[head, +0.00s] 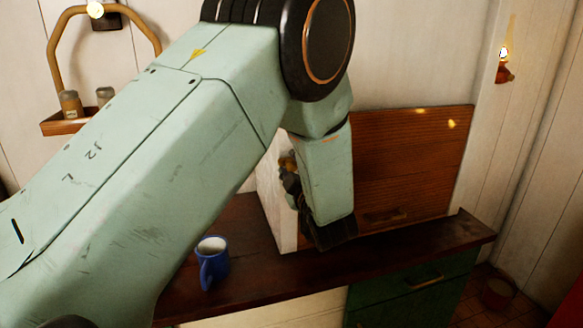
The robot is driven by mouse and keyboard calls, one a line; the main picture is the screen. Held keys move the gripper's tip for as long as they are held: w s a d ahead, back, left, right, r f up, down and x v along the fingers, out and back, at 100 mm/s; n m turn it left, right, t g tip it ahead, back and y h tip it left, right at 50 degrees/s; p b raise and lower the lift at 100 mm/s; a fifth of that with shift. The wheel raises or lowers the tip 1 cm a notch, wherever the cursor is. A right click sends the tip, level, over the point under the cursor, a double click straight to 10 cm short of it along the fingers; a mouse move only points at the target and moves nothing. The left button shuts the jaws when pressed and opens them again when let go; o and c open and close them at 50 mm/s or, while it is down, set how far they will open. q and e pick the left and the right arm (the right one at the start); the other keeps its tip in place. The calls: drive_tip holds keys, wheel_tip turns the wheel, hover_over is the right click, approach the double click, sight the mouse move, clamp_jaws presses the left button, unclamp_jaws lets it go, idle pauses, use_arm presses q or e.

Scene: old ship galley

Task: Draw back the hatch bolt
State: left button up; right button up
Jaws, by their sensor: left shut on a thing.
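My left arm crosses the picture from the lower left and covers much of the middle. My left gripper (296,190) is at the wooden hatch panel (415,165) and the pale upright side (272,200) next to it. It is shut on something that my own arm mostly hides. A small brass-coloured part (287,163) shows just above the dark fingers and looks like part of the hatch bolt. How far the bolt is drawn cannot be seen. My right gripper is not in view.
A blue mug (212,264) stands on the dark wooden counter (265,302), left of the hatch. A green drawer front (415,290) is below. A shelf with jars (70,104) hangs at the upper left. A lit lamp (504,68) is on the right wall. A bucket (497,293) stands on the floor.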

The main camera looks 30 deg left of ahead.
use_arm(q)
drive_tip(key=shift+f, duration=0.2)
clamp_jaws()
drive_tip(key=s+a, duration=0.2)
drive_tip(key=s, duration=0.1)
drive_tip(key=shift+a+f, duration=0.1)
drive_tip(key=shift+a, duration=0.05)
drive_tip(key=o, duration=0.7)
unclamp_jaws()
drive_tip(key=shift+o, duration=1.4)
drive_tip(key=shift+s+a, duration=0.1)
drive_tip(key=shift+s, duration=0.05)
drive_tip(key=shift+r, duration=0.2)
